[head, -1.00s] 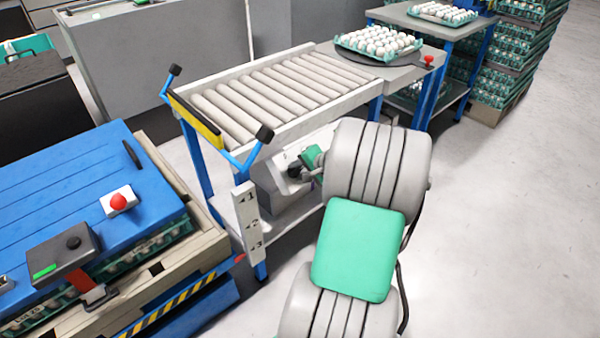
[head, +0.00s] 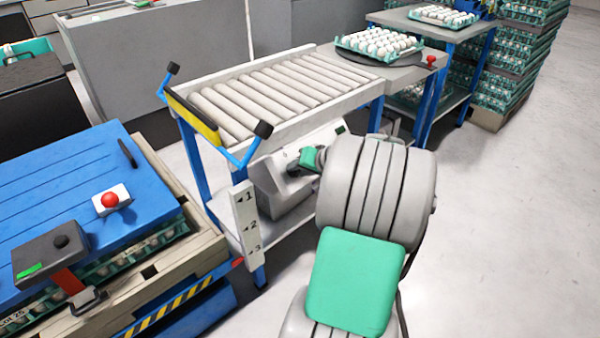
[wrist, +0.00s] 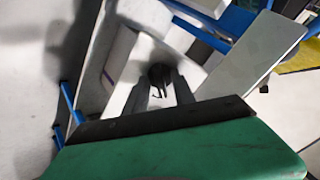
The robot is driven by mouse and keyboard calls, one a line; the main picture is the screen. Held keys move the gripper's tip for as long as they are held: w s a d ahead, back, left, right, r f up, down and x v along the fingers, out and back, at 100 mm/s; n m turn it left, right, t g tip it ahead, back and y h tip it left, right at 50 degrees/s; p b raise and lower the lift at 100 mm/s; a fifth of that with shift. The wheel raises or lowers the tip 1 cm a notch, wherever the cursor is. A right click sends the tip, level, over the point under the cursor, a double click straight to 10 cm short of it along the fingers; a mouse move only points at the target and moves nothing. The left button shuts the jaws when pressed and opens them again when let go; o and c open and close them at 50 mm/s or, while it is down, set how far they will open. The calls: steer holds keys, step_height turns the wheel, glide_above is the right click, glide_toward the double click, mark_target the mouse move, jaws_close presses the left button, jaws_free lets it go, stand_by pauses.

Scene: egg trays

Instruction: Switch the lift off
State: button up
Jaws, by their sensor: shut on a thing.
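A grey box with a pale sloped face (head: 322,138) stands on the shelf under the roller conveyor in the head view. A black rotary knob (wrist: 160,74) on a white face shows in the wrist view. My gripper (wrist: 161,90) has its two dark fingers on either side of this knob and is shut on it. In the head view my gripper (head: 294,168) is at the box's face, and the knob is largely hidden there. My grey and green arm covers part of the scene to the right of the box.
A roller conveyor (head: 362,92) with blue legs stands over the box. A numbered white plate (head: 246,222) hangs at its front leg. At left is a blue platform (head: 52,176) with a red button (head: 110,199). Open floor lies at right.

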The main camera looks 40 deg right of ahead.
steer(key=shift+w+a+f+n+b, duration=0.1)
steer(key=shift+f+n+b, duration=0.05)
steer(key=shift+n+b, duration=1)
steer(key=shift+w+a+f+n+b, duration=0.1)
steer(key=shift+n+b, duration=0.85)
steer(key=shift+n, duration=0.3)
steer(key=shift+f+n+b, duration=0.1)
steer(key=shift+n+b, duration=2.1)
steer(key=shift+b, duration=0.1)
steer(key=shift+c, duration=0.3)
steer(key=o, duration=0.7)
steer(key=p+v, duration=0.5)
steer(key=v, duration=0.4)
steer(key=shift+d, duration=0.1)
